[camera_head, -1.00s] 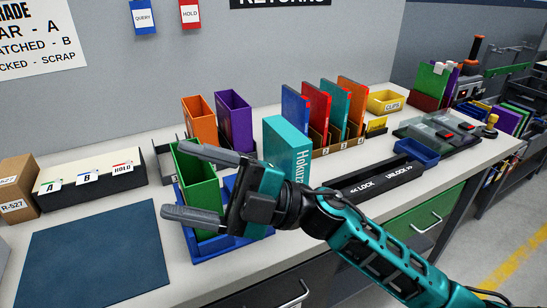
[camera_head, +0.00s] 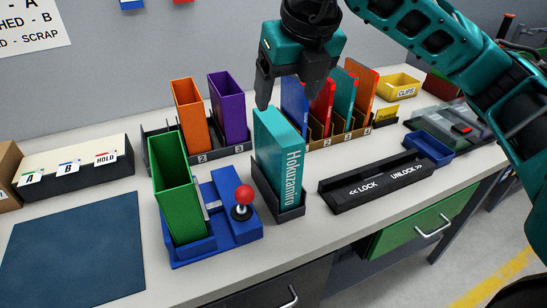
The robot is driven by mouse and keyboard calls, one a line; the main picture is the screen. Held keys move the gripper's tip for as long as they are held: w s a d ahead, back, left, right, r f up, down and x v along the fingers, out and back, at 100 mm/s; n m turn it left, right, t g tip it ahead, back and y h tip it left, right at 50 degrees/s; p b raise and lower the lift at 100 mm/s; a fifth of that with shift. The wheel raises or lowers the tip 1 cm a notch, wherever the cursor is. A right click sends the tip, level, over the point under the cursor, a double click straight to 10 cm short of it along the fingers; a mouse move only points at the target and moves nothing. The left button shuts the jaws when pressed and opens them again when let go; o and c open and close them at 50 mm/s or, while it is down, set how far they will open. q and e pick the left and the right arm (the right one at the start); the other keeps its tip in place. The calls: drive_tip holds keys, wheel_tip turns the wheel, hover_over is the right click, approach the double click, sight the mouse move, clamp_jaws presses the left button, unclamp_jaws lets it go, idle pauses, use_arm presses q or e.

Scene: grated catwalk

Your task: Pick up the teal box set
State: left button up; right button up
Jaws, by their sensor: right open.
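The teal box set (camera_head: 281,158), lettered "Hokuzamiro" on its spine, stands upright in a dark holder (camera_head: 291,213) at the middle of the bench. My right gripper (camera_head: 285,96) points down just above its top, with the arm coming in from the upper right. Its jaws are open and nothing is between them. One fingertip shows near the box's top left edge; the other is partly against the coloured folders behind. I cannot tell whether it touches the box. My left gripper is not in view.
A green box (camera_head: 176,195) stands in a blue fixture with a red-knobbed lever (camera_head: 243,198) on the left. Orange (camera_head: 189,110) and purple (camera_head: 228,110) boxes stand behind. A rack of coloured folders (camera_head: 341,100) is behind right. A lock slide (camera_head: 385,182) lies right.

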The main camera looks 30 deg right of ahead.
sight(280, 126)
drive_tip(key=x, duration=0.7)
drive_tip(key=shift+f, duration=0.2)
drive_tip(key=x, duration=0.5)
drive_tip(key=shift+w+d+f+p, duration=0.1)
drive_tip(key=shift+p, duration=0.2)
drive_tip(key=shift+f+b, duration=0.2)
drive_tip(key=shift+b, duration=0.35)
clamp_jaws()
idle(0.6)
